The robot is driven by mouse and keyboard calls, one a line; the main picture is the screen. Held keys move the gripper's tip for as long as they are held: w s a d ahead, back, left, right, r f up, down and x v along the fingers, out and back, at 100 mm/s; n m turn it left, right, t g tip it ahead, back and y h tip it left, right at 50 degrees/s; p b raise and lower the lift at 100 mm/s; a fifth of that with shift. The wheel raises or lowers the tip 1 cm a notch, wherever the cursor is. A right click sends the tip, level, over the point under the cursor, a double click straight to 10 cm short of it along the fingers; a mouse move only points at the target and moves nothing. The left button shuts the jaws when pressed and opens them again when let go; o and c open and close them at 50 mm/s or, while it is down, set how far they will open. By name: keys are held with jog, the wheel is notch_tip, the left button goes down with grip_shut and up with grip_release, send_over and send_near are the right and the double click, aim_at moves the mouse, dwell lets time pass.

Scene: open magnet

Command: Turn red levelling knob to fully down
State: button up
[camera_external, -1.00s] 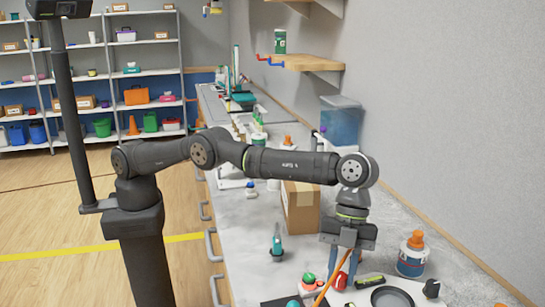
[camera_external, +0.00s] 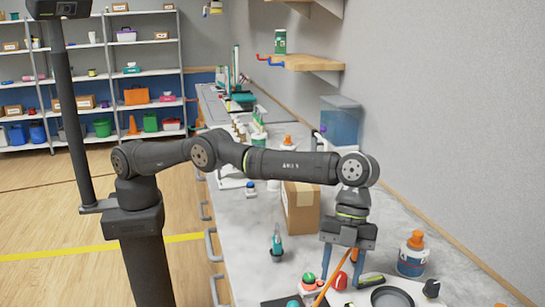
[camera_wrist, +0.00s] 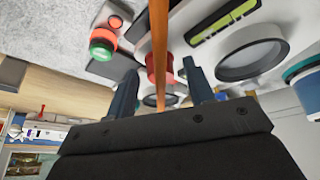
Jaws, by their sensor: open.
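The red knob (camera_external: 341,282) is at the near part of the bench, below my gripper. In the wrist view the red knob (camera_wrist: 151,64) lies between and beyond the two fingertips, partly hidden by a thin orange-brown rod (camera_wrist: 160,30). The rod also crosses in front of the knob in the external view (camera_external: 330,276). My gripper (camera_external: 341,276) points down with its fingers spread, one on each side of the knob. In the wrist view my gripper (camera_wrist: 160,70) is open and nothing is clamped in it. Whether a finger touches the knob cannot be told.
A red-and-green button unit (camera_external: 309,280) sits left of the knob. A cardboard box (camera_external: 301,207) stands behind.

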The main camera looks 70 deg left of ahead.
jog(key=w+a, duration=0.7)
jog(key=a, duration=0.2)
jog(key=shift+w+a+r, duration=0.35)
jog(key=shift+r, duration=0.1)
jog(key=s+d+r+n+t, duration=0.3)
jog(key=s+r+n, duration=0.4)
jog(key=r, duration=0.1)
jog(key=s+d+r+n+t, duration=0.2)
jog(key=s+r+n+t, duration=0.1)
jog(key=s+r+n, duration=0.35)
jog(key=shift+n, duration=0.45)
jog(key=x, duration=1.6)
jog(key=shift+w+f, duration=0.3)
jog(key=c, duration=1)
